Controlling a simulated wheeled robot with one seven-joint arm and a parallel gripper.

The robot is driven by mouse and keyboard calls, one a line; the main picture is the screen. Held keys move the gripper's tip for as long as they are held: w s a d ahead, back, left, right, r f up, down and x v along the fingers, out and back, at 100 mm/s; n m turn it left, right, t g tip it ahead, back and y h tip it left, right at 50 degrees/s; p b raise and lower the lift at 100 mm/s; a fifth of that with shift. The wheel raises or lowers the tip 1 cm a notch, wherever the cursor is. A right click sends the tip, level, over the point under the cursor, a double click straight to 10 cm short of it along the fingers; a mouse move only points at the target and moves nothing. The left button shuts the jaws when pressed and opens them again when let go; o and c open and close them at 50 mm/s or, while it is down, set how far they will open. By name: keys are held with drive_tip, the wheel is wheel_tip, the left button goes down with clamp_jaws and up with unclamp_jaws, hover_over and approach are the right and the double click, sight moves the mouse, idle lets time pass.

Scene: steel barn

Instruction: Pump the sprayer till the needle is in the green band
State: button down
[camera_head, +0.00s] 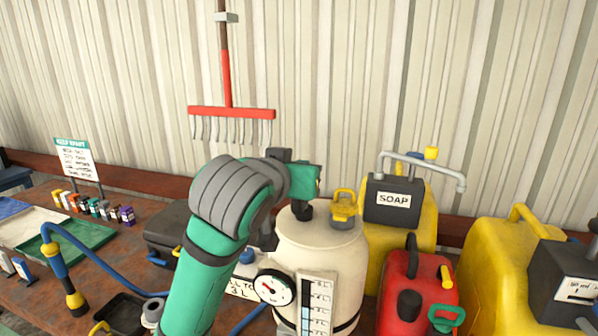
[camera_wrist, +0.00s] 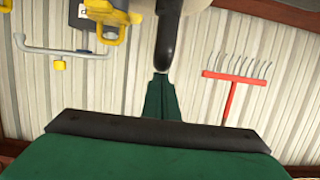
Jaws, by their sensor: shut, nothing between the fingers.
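The sprayer (camera_head: 292,247) is a cream tank with a level strip (camera_head: 316,308) on its front. A round white gauge (camera_head: 273,288) sits low on its left; it is too small to read the needle against a green band. A black pump knob (camera_head: 303,211) rises from the tank's top; it also shows in the wrist view (camera_wrist: 168,42). A yellow looped cap (camera_head: 344,204) stands beside it. My gripper (camera_head: 302,197) is shut and empty, right above the knob. In the wrist view the green fingertips (camera_wrist: 160,78) are together at the knob's end; whether they touch is unclear.
A yellow soap can (camera_head: 415,222), a red can (camera_head: 400,266) and a large yellow can (camera_head: 490,260) crowd the right. A blue hose (camera_head: 110,265) and wand (camera_head: 62,275) lie left. A red rake (camera_head: 228,112) hangs on the wall behind.

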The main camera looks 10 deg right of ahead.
drive_tip(key=r, duration=0.3)
drive_tip(key=shift+s+r, duration=0.2)
drive_tip(key=v, duration=1)
drive_tip(key=shift+w+f, duration=0.1)
drive_tip(key=shift+w, duration=0.15)
idle(0.3)
